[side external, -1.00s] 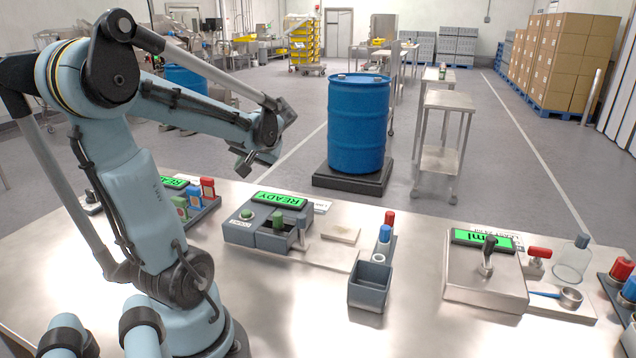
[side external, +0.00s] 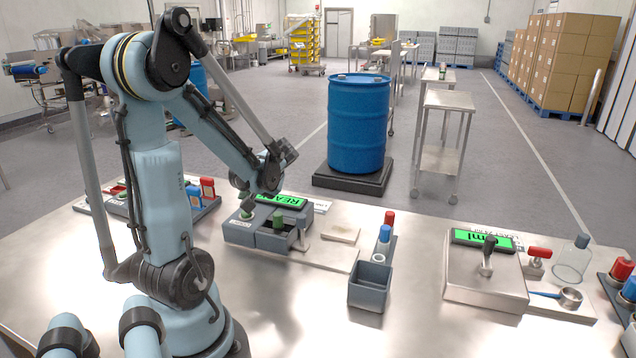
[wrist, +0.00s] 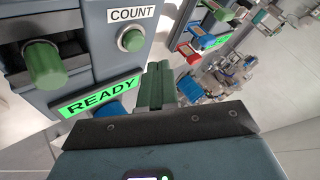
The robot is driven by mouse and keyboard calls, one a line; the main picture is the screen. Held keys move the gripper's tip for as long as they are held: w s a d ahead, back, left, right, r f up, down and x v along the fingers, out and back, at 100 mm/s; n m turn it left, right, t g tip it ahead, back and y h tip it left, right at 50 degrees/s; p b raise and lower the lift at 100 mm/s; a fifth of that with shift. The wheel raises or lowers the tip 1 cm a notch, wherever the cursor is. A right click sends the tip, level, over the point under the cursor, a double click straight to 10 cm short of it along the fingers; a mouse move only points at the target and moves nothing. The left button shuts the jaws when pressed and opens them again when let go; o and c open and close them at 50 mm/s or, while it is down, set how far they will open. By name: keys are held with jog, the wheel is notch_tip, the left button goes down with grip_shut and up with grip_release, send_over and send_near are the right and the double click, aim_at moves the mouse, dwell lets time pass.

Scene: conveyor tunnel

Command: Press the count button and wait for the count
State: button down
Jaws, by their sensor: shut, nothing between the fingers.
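The count button (wrist: 131,40) is a round green button in a silver ring, below a white COUNT label (wrist: 132,14). It sits on the dark grey counting machine (wrist: 113,62), which also shows in the side view (side external: 240,233). The machine's green display (wrist: 98,97) reads READY. A green knob (wrist: 43,65) stands beside the button. My gripper (wrist: 158,70) is shut and empty, pointing down over the button end of the machine. Its fingertips look close to the button but apart from it in the wrist view. In the side view my wrist partly covers the READY display.
A grey open bin (side external: 370,288) and a rack with red and blue vials (side external: 385,240) stand right of the machine. Another rack with coloured holders (side external: 203,195) is to the left. A steel scale (side external: 485,280) is farther right. The front tabletop is clear.

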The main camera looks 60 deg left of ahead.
jog(key=shift+f, duration=0.65)
jog(key=shift+f, duration=0.1)
dwell(1.6)
jog(key=shift+f, duration=0.35)
jog(key=shift+f, duration=0.55)
dwell(0.7)
jog(key=shift+r, duration=1)
jog(key=shift+r, duration=2.5)
